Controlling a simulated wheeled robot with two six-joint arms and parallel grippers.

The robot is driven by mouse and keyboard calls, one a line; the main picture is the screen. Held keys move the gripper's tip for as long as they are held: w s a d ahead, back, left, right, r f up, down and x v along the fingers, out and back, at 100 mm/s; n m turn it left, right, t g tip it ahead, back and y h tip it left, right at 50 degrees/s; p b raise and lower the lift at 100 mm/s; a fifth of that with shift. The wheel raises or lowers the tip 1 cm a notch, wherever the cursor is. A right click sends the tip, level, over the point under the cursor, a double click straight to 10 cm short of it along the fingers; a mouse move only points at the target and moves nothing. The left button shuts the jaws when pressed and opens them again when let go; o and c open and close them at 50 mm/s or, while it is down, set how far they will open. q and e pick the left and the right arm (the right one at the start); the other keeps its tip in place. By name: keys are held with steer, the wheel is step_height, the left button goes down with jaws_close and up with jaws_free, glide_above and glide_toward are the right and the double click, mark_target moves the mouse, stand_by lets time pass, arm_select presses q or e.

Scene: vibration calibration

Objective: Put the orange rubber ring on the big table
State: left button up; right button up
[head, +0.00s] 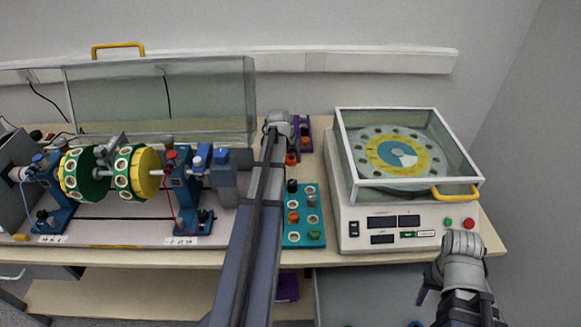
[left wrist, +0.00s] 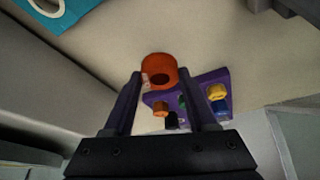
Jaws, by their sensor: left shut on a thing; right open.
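The orange rubber ring (left wrist: 159,70) is between the two fingertips of my left gripper (left wrist: 158,84) in the left wrist view, and the gripper is shut on it. In the head view the ring (head: 291,159) shows just below my left gripper (head: 288,148), which is partly hidden by its own arm. The big table (head: 325,255) has a pale wooden top, seen below the ring; I cannot tell whether the ring touches it. My right gripper (head: 426,284) is open and empty in front of the table's right part.
A purple tray (left wrist: 189,88) with several coloured pieces is close beyond the ring. A teal tray (head: 290,238) with several pieces lies nearer the front edge. A white machine (head: 345,205) with a clear cover stands right; a rotor rig (head: 110,224) stands left. A narrow table strip between is clear.

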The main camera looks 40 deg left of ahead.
mark_target(289, 160)
arm_select(q)
step_height(289, 160, down, 4)
steer(key=b, duration=0.3)
steer(key=shift+r, duration=0.2)
steer(key=shift+f, duration=0.1)
steer(key=o, duration=0.9)
steer(key=shift+f+b, duration=0.1)
steer(key=shift+b, duration=0.2)
steer(key=shift+c, duration=0.2)
steer(key=o, duration=0.5)
steer(key=p+v, duration=1.1)
steer(key=v, duration=0.1)
steer(key=shift+r+p, duration=0.25)
steer(key=shift+p, duration=0.05)
